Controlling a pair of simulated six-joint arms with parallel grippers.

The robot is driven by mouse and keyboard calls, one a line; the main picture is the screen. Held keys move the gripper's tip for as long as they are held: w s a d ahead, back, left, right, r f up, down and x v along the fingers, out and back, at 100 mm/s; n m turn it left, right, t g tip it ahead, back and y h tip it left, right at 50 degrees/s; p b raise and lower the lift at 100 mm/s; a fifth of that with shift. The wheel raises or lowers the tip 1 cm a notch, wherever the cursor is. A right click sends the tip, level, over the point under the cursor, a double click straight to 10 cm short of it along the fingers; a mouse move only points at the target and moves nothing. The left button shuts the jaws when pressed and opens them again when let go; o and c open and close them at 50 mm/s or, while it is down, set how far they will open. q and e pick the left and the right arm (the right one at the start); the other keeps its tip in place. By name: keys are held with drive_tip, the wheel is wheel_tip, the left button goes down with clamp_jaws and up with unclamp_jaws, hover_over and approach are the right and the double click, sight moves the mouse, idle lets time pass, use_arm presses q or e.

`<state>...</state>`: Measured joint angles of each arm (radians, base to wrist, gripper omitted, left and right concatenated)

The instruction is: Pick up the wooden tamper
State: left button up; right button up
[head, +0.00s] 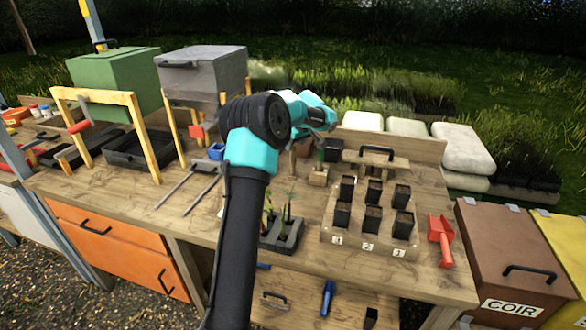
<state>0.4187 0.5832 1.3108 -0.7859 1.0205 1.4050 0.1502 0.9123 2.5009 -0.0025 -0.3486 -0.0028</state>
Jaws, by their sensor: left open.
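A small pale wooden block with a short upright part, which looks like the wooden tamper (318,178), stands on the bench past the seedling tray. My left gripper (319,154) points down just above it, below the teal wrist, and is open. The fingers are small and dark here, and I cannot tell whether they touch the block or surround its top. My right gripper is not in view.
A wooden board with a black handle (376,165) lies to the right. A numbered pot board (330,226) holds several black pots. A seedling tray (283,240) and red scoop (440,240) are nearer the front. Wooden frames (143,140) stand left.

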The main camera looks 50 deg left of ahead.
sight(292, 153)
use_arm(q)
drive_tip(key=shift+a+f, duration=0.25)
drive_tip(key=shift+f, duration=0.45)
drive_tip(key=shift+w+x, duration=0.2)
drive_tip(key=shift+x, duration=2.4)
drive_tip(key=shift+c, duration=0.2)
clamp_jaws()
